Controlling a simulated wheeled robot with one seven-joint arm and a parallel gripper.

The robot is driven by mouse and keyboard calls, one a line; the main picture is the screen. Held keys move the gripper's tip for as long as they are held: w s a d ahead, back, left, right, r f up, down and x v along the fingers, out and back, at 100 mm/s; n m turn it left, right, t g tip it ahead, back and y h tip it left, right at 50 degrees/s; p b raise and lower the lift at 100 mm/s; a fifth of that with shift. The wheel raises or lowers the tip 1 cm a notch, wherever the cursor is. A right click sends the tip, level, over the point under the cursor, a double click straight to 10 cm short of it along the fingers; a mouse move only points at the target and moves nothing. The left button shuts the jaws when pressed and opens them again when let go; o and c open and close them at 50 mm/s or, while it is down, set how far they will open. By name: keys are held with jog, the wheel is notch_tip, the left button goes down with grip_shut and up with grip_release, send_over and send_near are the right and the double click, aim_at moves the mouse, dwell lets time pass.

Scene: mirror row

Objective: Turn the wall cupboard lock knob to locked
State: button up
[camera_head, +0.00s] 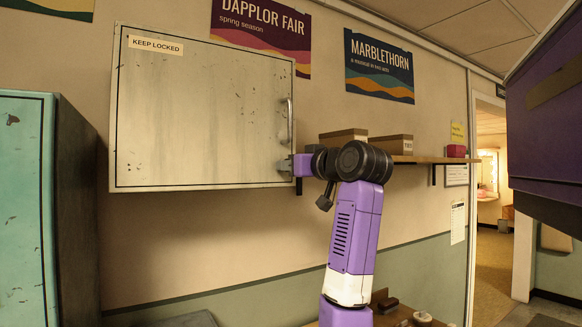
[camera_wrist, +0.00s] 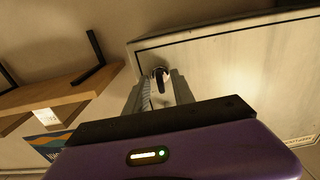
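The wall cupboard (camera_head: 200,110) is a pale, scuffed metal box with a shut door and a "KEEP LOCKED" label. Its lock knob (camera_wrist: 160,73) is small and dark, near the door's edge in the wrist view. My gripper (camera_wrist: 160,84) has one finger on each side of the knob. I cannot tell whether the fingers touch it. In the head view my gripper (camera_head: 288,166) is at the door's lower right corner, below the upright handle (camera_head: 289,121). There my gripper hides the knob, and its setting cannot be read.
A wooden shelf (camera_head: 430,159) with boxes (camera_head: 392,144) is right of the cupboard, close behind my arm; it also shows in the wrist view (camera_wrist: 55,97). A teal locker (camera_head: 25,200) stands at left. The wall below the cupboard is clear.

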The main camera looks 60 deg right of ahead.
jog(key=b+v, duration=0.2)
jog(key=v, duration=0.6)
jog(key=shift+d+r, duration=0.1)
dwell(0.5)
